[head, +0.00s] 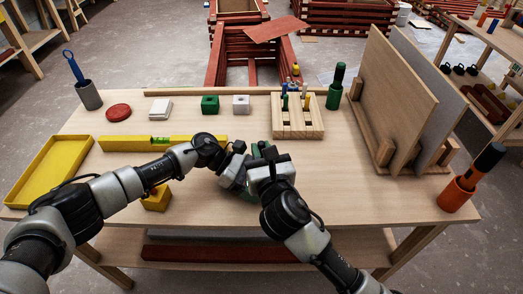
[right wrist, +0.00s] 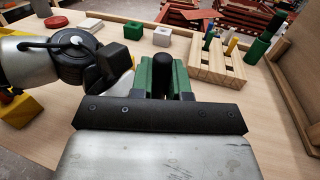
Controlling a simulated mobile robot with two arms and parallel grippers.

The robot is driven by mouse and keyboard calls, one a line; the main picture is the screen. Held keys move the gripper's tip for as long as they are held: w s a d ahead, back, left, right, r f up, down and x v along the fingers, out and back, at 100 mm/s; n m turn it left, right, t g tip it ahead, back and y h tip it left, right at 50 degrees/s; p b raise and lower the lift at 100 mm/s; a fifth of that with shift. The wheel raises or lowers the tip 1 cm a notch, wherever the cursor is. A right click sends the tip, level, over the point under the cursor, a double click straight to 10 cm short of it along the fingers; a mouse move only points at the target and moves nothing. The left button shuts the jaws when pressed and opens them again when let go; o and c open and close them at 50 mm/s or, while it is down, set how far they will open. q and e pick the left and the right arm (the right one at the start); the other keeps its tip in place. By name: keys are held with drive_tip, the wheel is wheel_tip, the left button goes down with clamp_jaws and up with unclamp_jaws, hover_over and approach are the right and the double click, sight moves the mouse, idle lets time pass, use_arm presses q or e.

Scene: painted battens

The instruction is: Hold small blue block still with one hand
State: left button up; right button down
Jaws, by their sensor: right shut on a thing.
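I cannot make out a small blue block; the area between my grippers is largely hidden by them. My right gripper (head: 262,158) is above the middle of the workbench (head: 350,190), shut on a green piece with a black upright cylinder. In the right wrist view this green piece (right wrist: 146,76) shows on both sides of the black cylinder (right wrist: 165,72), just beyond the gripper. My left gripper (head: 234,166) is close beside it on the left; its dark end (right wrist: 112,54) shows in the right wrist view. Whether its fingers are open or shut is unclear.
Behind stand a red disc (head: 118,112), a white block (head: 160,107), a green block (head: 210,104), a light block (head: 241,104) and a wooden rack (head: 312,131) with coloured pegs. A yellow level (head: 120,143) and yellow tray (head: 50,170) lie left. Upright boards (head: 395,90) stand right.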

use_arm(q)
drive_tip(key=c, duration=0.6)
idle(1.0)
